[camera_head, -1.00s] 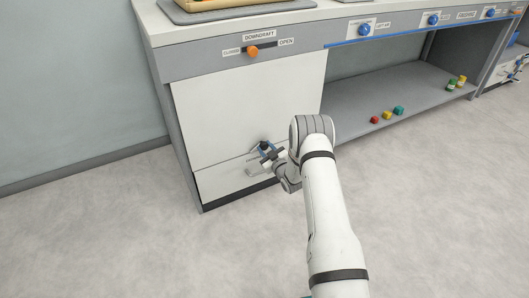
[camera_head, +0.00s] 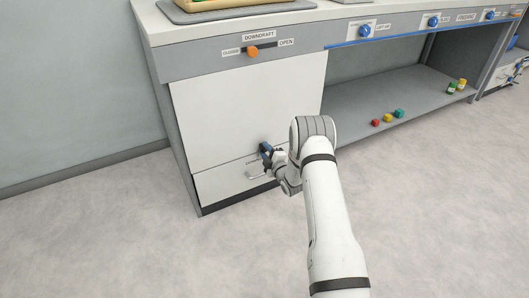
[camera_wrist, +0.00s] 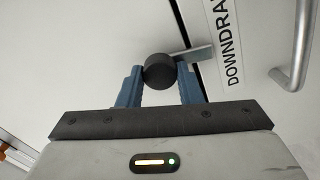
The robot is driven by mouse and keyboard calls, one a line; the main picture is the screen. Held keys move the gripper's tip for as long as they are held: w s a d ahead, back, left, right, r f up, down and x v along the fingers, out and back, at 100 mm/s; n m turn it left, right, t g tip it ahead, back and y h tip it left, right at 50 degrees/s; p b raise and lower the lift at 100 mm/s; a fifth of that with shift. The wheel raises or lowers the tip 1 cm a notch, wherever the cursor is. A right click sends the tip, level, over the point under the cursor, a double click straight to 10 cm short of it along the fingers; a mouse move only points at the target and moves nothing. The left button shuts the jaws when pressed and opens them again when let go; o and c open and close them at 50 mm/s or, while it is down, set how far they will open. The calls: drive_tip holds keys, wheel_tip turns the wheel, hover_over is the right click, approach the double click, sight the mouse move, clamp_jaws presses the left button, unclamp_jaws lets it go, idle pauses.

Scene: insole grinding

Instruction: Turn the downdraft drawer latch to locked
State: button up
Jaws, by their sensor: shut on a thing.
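The latch is a round black knob (camera_wrist: 160,71) with a flat grey bar (camera_wrist: 196,53) reaching right from it, across the seam beside the drawer front in the wrist view. My gripper (camera_wrist: 160,78) has its two blue fingers shut on the knob, one on each side. In the head view my gripper (camera_head: 267,154) is at the top of the low drawer (camera_head: 222,186), and it mostly hides the latch. The drawer front sits flush with the cabinet panel. Its label, partly cut off, reads "DOWNDRA" in the wrist view (camera_wrist: 224,40).
A metal drawer handle (camera_head: 256,176) is just below my gripper, and shows at right in the wrist view (camera_wrist: 298,50). An orange downdraft slider (camera_head: 253,51) is higher on the cabinet. Small coloured blocks (camera_head: 388,118) lie on the shelf. The floor at left is clear.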

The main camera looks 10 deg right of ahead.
drive_tip(key=shift+a+n, duration=0.2)
drive_tip(key=shift+n, duration=0.5)
drive_tip(key=shift+f, duration=0.1)
drive_tip(key=o, duration=1)
drive_tip(key=shift+d, duration=0.1)
drive_tip(key=shift+p+v, duration=1.55)
drive_tip(key=shift+v, duration=2.4)
